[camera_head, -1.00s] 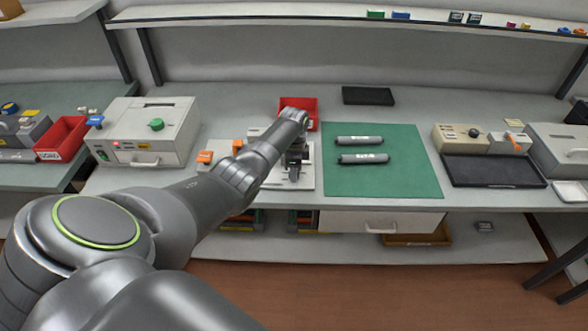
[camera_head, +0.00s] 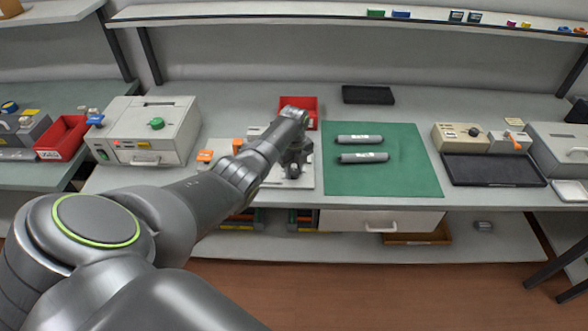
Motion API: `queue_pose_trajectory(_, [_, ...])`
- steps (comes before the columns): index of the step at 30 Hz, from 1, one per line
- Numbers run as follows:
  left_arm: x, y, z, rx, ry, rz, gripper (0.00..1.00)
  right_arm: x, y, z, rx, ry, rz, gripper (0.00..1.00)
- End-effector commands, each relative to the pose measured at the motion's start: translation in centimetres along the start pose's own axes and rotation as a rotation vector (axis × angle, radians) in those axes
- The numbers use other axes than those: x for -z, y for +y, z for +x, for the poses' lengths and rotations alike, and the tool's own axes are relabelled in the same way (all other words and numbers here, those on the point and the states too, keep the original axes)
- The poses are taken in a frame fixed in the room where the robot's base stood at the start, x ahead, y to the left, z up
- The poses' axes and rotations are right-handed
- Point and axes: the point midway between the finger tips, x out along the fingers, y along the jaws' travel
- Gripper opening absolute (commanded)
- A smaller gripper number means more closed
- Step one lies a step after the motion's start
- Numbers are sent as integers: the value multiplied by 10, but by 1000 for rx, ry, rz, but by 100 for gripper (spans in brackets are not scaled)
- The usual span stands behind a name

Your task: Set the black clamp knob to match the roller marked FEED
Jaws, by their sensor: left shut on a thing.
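My left arm reaches in from the left. Its gripper (camera_head: 294,171) points down over the white base plate (camera_head: 303,183) of a fixture at the middle of the bench. The gripper is shut on a small part of this fixture, apparently the black clamp knob, which the jaws and wrist hide. My right gripper is out of view.
An orange-handled part (camera_head: 206,156) stands left of the fixture, and a red bin (camera_head: 312,113) behind it. A beige unit (camera_head: 451,137) and black tray (camera_head: 492,171) are right. The mat (camera_head: 406,178) has bare room.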

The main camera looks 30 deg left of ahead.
Motion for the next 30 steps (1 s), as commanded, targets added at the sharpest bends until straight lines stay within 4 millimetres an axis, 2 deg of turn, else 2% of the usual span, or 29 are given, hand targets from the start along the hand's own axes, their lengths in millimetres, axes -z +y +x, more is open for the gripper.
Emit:
queue_pose_trajectory(12, [-1,-1,-2,4,-2,183,8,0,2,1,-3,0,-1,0])
queue_pose_trajectory(28, [-1,-1,-2,4,-2,206,8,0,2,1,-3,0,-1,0])
queue_pose_trajectory(29, [-1,-1,-2,4,-2,205,32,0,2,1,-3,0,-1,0])
queue_pose_trajectory(30, [-1,-1,-2,4,-2,205,37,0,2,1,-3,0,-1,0])
